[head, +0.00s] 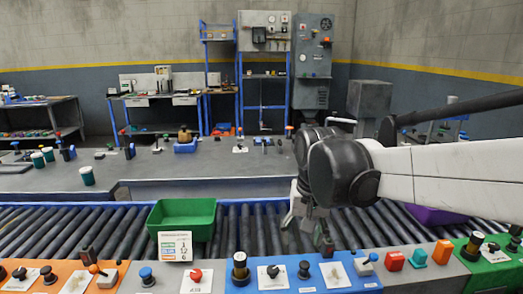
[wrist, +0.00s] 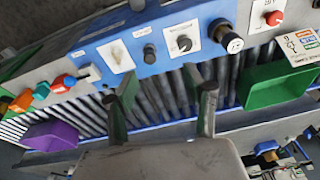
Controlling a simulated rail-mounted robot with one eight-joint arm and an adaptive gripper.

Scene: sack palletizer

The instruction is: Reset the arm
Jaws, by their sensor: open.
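My arm reaches in from the right in the head view. My gripper (head: 309,229) hangs pointing down over the roller conveyor (head: 250,222), behind the blue control panel (head: 240,284). In the wrist view my gripper (wrist: 163,92) has its two dark green fingers spread apart. Only rollers show between them, so it is open and empty. My wrist housing hides part of the gripper in the head view.
A purple bin (head: 436,215) sits to the right, partly behind my arm. Control panels with knobs line the front. A grey table (head: 235,165) with small items lies behind the conveyor.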

